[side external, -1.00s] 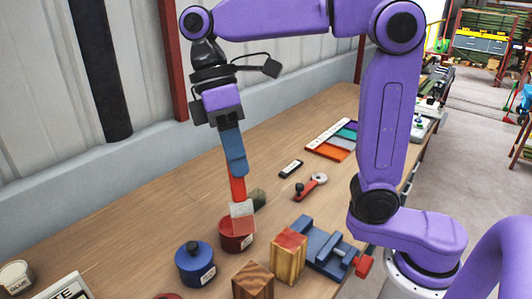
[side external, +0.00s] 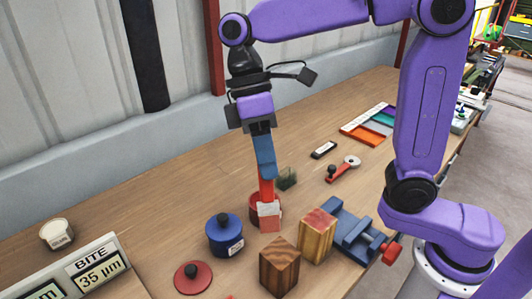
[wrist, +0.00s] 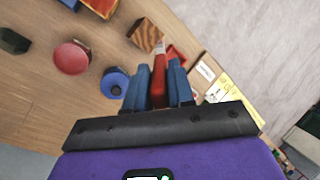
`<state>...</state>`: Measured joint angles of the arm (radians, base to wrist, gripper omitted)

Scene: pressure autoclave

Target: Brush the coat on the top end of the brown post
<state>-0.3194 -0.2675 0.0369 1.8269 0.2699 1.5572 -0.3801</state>
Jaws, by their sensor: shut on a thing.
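My gripper (side external: 264,172), with blue fingers, is shut on a red-handled brush (side external: 267,190) that points down. The brush's pale, reddish-tipped head is in front of the red pot (side external: 251,207) in the side view and partly hides it. The brown post (side external: 279,270), a striped wooden block, stands upright nearer the camera, apart from the brush. Its top shows bare striped wood. In the wrist view the brush (wrist: 159,75) lies between the fingers (wrist: 158,72), its tip just beside the brown post (wrist: 146,35) in the picture. Height above the bench cannot be told.
A blue lidded pot (side external: 224,238) and a red lid (side external: 192,278) stand left of the brown post. A lighter, red-topped post (side external: 317,238) and a blue vise (side external: 355,235) stand right. A gauge display (side external: 90,272) is at front left. A dark greenish block (side external: 287,178) stands behind the red pot.

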